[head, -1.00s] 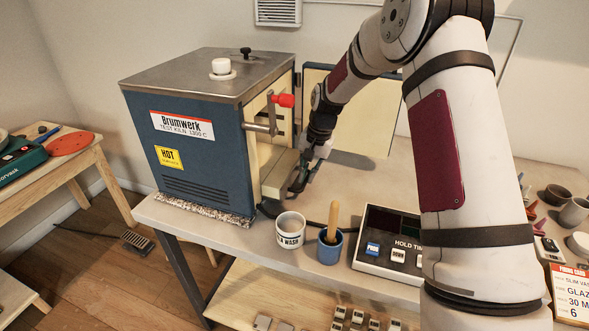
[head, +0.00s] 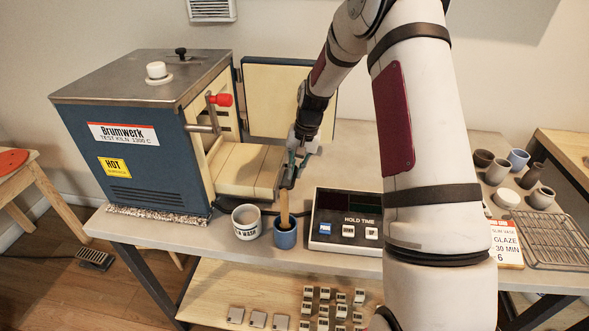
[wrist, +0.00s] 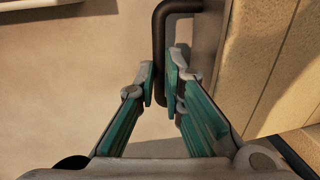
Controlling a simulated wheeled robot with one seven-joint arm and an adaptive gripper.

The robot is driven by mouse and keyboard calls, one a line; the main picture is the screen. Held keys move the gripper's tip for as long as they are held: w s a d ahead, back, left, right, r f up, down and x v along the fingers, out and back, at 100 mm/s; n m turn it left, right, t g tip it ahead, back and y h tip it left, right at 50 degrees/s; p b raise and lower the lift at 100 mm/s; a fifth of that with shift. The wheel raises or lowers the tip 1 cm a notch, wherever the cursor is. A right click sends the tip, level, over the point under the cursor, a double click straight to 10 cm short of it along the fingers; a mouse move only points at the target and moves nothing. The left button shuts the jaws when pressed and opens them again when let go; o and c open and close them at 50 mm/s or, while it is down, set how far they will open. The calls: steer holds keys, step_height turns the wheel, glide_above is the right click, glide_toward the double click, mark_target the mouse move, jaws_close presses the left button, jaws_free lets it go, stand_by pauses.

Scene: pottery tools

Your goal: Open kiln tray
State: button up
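The blue kiln (head: 135,140) stands on the left of the table, its front open. The pale kiln tray (head: 243,166) sticks well out of the kiln's lower front, level. A dark bar handle (wrist: 160,35) is on the dark front plate of the tray (wrist: 208,50). My gripper (head: 291,172) is at the tray's front end. In the wrist view the green-sided fingers of my gripper (wrist: 163,85) are closed around the handle, one on each side. The handle is mostly hidden in the head view.
The kiln door (head: 275,95) stands open behind the tray. A white cup (head: 246,222), a blue cup with a wooden tool (head: 286,236) and a control box (head: 347,228) stand in front of the tray. Pots and a wire rack (head: 545,245) are at the right.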

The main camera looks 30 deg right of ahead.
steer(key=o, duration=0.4)
steer(key=shift+r, duration=0.1)
steer(key=r, duration=0.4)
steer(key=d+r, duration=0.1)
steer(key=r, duration=0.2)
steer(key=s+r, duration=0.1)
steer(key=r, duration=0.3)
steer(key=shift+s+d+r, duration=0.1)
steer(key=shift+d+r, duration=0.25)
steer(key=s+a+r+n+t+h, duration=0.1)
steer(key=s+a+r+n, duration=0.1)
steer(key=s+a+r, duration=0.4)
steer(key=s+a+r+n+t+h, duration=0.15)
steer(key=s+a+r, duration=0.25)
steer(key=s+r, duration=0.4)
steer(key=s+a+n, duration=0.1)
steer(key=s, duration=0.5)
steer(key=s+a+n+t, duration=0.1)
steer(key=s+a, duration=0.1)
steer(key=s, duration=0.4)
steer(key=s+a+n+y, duration=0.1)
steer(key=s+a+n, duration=0.1)
steer(key=s, duration=0.4)
steer(key=shift+r, duration=0.3)
